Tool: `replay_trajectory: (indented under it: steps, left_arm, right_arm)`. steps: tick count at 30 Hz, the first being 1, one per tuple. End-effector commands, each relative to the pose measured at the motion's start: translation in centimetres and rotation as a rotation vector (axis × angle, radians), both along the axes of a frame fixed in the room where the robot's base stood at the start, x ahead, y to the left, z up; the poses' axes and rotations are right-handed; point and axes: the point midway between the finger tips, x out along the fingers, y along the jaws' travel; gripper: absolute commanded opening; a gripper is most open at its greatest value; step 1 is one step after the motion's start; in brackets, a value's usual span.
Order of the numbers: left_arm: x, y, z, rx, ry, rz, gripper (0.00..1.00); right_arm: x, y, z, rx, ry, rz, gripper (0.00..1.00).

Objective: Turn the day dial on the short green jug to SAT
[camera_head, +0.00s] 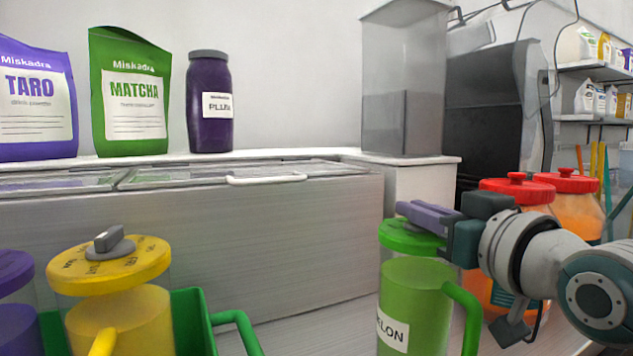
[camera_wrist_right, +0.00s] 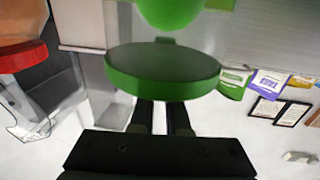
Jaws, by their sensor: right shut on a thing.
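The green jug (camera_head: 415,310) stands upright at the lower right of the head view, with a green handle and a white label ending in "LON". Its green lid (camera_head: 398,238) is on top; the lid also shows from its rim in the right wrist view (camera_wrist_right: 163,68). My right gripper (camera_head: 428,214) reaches in from the right, over the lid, and is shut on the day dial. The fingers cover the dial and its day marks, so the day it points to cannot be read. In the right wrist view the fingers (camera_wrist_right: 160,117) meet the lid. My left gripper is not in view.
A yellow jug (camera_head: 125,318) with a dial on its lid stands left, by a green crate (camera_head: 195,318) and a purple jug (camera_head: 15,320). Red-lidded jars (camera_head: 565,205) stand behind my right arm. A freezer (camera_head: 270,225) runs along the back.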

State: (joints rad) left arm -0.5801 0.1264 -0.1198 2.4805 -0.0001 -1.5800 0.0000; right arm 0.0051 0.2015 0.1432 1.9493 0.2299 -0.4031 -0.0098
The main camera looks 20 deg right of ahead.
Motion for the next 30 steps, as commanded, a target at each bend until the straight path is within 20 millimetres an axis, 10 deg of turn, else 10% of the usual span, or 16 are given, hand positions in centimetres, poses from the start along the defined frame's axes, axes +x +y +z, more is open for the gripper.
replay_trajectory:
  steps: [23,24,30]
  left_arm:
    - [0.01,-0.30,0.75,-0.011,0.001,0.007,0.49]
    - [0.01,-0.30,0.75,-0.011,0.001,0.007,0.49]
    - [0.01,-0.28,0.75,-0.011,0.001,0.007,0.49]
  right_arm:
    - [-0.01,-0.17,-0.25,-0.004,0.005,-0.043,0.00]
    - [-0.01,-0.17,-0.26,-0.004,0.005,-0.042,0.18]
    - [0.00,-0.14,-0.19,-0.004,0.004,-0.042,0.41]
